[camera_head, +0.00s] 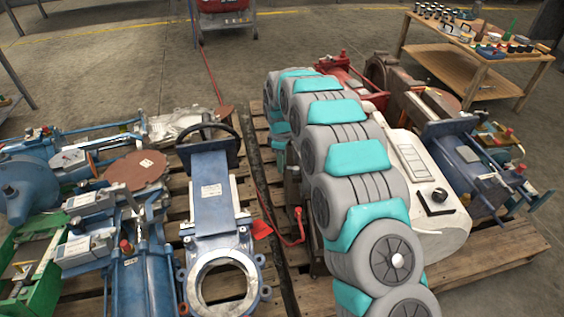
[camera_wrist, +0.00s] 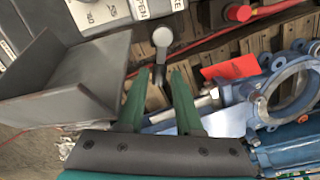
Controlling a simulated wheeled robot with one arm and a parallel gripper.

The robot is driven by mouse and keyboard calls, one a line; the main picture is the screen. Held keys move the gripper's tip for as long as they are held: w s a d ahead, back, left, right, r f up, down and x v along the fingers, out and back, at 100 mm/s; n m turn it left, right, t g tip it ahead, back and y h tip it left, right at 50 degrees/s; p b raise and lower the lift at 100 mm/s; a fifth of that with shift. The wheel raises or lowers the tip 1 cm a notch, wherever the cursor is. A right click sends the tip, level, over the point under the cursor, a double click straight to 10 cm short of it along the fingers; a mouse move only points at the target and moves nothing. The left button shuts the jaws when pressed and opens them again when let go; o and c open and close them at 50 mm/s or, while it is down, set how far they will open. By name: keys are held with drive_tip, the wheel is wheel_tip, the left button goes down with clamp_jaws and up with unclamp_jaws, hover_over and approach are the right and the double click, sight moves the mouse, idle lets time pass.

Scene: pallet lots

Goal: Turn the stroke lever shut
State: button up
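In the wrist view a grey lever with a round knob (camera_wrist: 162,37) stands just beyond my fingertips, its stem running down toward the gap between them. It looks like the stroke lever, but I cannot be sure. My gripper (camera_wrist: 160,78) has its two green fingers spread apart, with nothing clamped between them. Whether a finger touches the stem cannot be told. A red tag (camera_wrist: 230,68) lies right of the fingers; it also shows in the head view (camera_head: 262,229), beside a red-handled part (camera_head: 299,225). In the head view my arm hides the lever and most of my gripper.
A blue valve body (camera_head: 212,195) with a handwheel and ring flange lies left of my arm; its flange (camera_wrist: 290,95) shows in the wrist view. A white machine housing (camera_head: 420,170) stands close on the right. A grey angled plate (camera_wrist: 70,80) is left of my fingers. A wooden table (camera_head: 470,60) stands behind.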

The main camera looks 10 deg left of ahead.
drive_tip(key=s+d+r, duration=0.6)
drive_tip(key=s+r, duration=0.4)
drive_tip(key=s+d+r+n+g+y, duration=0.1)
drive_tip(key=s+d+r, duration=0.6)
drive_tip(key=s+r, duration=0.3)
drive_tip(key=shift+p, duration=0.35)
idle(1.1)
drive_tip(key=shift+d, duration=0.1)
